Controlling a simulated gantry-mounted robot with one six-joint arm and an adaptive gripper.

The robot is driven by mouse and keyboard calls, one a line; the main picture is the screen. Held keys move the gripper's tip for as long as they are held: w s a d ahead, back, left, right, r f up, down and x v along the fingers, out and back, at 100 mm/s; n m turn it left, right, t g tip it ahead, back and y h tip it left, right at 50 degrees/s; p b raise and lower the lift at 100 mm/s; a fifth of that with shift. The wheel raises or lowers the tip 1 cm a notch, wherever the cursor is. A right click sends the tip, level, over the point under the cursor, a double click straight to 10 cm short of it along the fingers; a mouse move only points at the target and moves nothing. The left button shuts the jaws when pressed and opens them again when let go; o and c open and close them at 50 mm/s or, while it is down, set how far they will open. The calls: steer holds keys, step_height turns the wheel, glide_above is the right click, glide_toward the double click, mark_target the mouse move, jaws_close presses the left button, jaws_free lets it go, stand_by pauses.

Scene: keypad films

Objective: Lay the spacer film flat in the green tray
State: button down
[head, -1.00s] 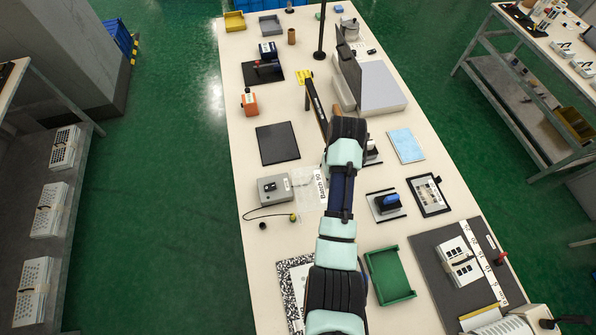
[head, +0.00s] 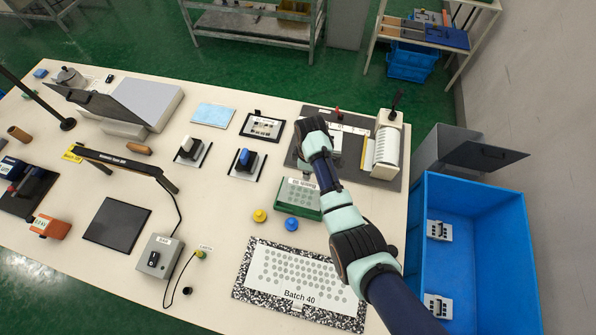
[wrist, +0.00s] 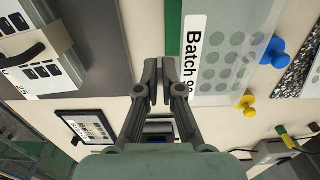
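The spacer film (head: 300,196) is a clear sheet with grey dots and a white "Batch 90" label. In the head view it lies over the green tray (head: 308,216), covering most of it. In the wrist view the film (wrist: 225,60) extends right from my gripper (wrist: 161,78), and a green strip of tray (wrist: 173,30) shows beside its label end. My fingers are together at the film's label edge and appear to pinch it. The film seems to be slightly above the tray; the exact gap is unclear. My arm hides the gripper in the head view.
A yellow knob (head: 260,215) and a blue knob (head: 291,224) stand close to the tray. A dotted "Batch 40" sheet (head: 296,272) lies on a speckled board in front. A dark mat (head: 385,178) with a keypad is behind, and a blue bin (head: 480,230) is at right.

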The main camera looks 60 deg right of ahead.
mark_target(307, 180)
steer(key=shift+s+r+p, duration=0.1)
steer(key=shift+r+p, duration=0.05)
steer(key=shift+p, duration=0.35)
steer(key=shift+f+b, duration=1.8)
steer(key=shift+f, duration=0.95)
steer(key=shift+f, duration=0.4)
steer(key=c, duration=1.2)
jaws_free()
steer(key=shift+c, duration=0.2)
step_height(307, 180, up, 12)
steer(key=shift+r, duration=0.1)
